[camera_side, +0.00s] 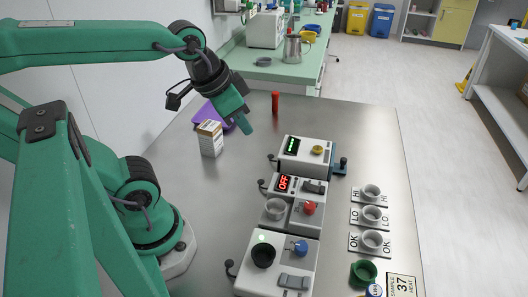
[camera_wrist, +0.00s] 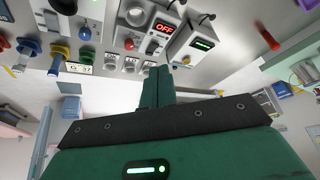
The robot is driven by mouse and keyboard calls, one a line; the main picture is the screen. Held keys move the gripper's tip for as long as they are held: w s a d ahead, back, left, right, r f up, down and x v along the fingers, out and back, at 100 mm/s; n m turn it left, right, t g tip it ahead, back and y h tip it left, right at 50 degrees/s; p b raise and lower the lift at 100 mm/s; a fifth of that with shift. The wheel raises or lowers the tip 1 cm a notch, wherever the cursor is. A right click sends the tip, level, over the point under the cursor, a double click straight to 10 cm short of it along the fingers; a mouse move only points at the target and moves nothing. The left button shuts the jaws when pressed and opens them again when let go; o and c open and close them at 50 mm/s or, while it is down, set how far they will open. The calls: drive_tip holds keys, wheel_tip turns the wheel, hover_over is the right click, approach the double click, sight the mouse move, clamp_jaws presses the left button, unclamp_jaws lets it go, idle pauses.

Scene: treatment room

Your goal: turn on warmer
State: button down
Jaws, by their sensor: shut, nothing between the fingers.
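The warmer (camera_side: 290,214) is a pale box in the middle of the row of devices on the steel table. Its red display (camera_side: 285,183) reads OFF, also in the wrist view (camera_wrist: 165,28). A dark switch (camera_side: 314,187) sits right of the display, a red knob (camera_side: 309,208) is nearer the front, and a clear round cup (camera_side: 275,208) is at the left. My gripper (camera_side: 246,127) is shut and empty, in the air above the table, beyond and left of the warmer, touching nothing. In the wrist view its fingers (camera_wrist: 156,76) point toward the devices.
A device with a green display (camera_side: 293,146) and yellow knob stands behind the warmer; one with a blue knob (camera_side: 297,246) stands in front. Cups marked HI, LO and OK (camera_side: 371,240) are at the right. A white carton (camera_side: 210,140), purple item (camera_side: 217,113) and red cylinder (camera_side: 275,102) stand farther back.

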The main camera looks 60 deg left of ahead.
drive_tip(key=w+m+g, duration=0.1)
drive_tip(key=w+m, duration=0.2)
drive_tip(key=m, duration=0.2)
drive_tip(key=m+g, duration=0.5)
drive_tip(key=m, duration=1.3)
hover_over(306, 185)
wheel_tip(306, 185, down, 4)
drive_tip(key=shift+w+d+f+m, duration=0.35)
drive_tip(key=shift+w+m, duration=0.15)
drive_tip(key=shift+m, duration=0.15)
drive_tip(key=shift+w+d+f+m, duration=0.35)
drive_tip(key=shift+w+m, duration=0.1)
drive_tip(key=shift+m, duration=0.2)
drive_tip(key=shift+f, duration=0.1)
drive_tip(key=f, duration=0.4)
drive_tip(key=s+a+f, duration=0.1)
drive_tip(key=f, duration=0.8)
drive_tip(key=shift+s+a+f, duration=0.2)
drive_tip(key=shift+a+f, duration=0.05)
drive_tip(key=shift+f, duration=0.05)
